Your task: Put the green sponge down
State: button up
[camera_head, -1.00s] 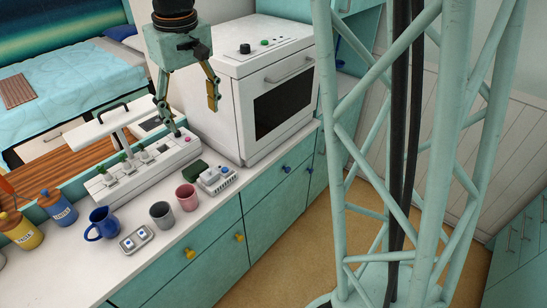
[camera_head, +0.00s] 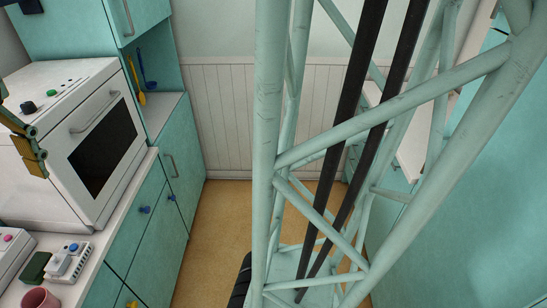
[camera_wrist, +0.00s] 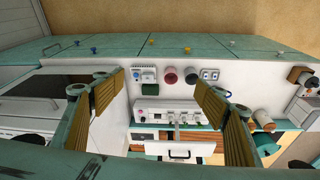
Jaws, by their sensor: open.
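The dark green sponge (camera_head: 36,266) lies on the white counter, between a white panel and a small grey-white device with a blue knob. It also shows in the wrist view (camera_wrist: 150,89), between my spread fingers in the picture but farther off. My gripper (camera_wrist: 157,96) is open and empty, above the counter. In the head view only one finger of it shows at the left edge, in front of the white oven; the rest is cut off.
The white oven (camera_head: 70,150) stands behind the sponge. A pink mug (camera_head: 40,298) and the small device (camera_head: 68,262) are close to the sponge. In the wrist view, a grey cup (camera_wrist: 191,77) and a long white panel (camera_wrist: 165,113) stand nearby. The floor is clear.

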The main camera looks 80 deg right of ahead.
jog(key=s+m+t, duration=0.1)
jog(key=s, duration=1.9)
jog(key=shift+d+r, duration=0.25)
jog(key=shift+r, duration=0.2)
jog(key=shift+s, duration=0.2)
jog(key=shift+w, duration=0.15)
jog(key=shift+f, duration=0.15)
notch_tip(320, 180, down, 2)
jog(key=shift+b, duration=1.25)
jog(key=shift+o, duration=0.7)
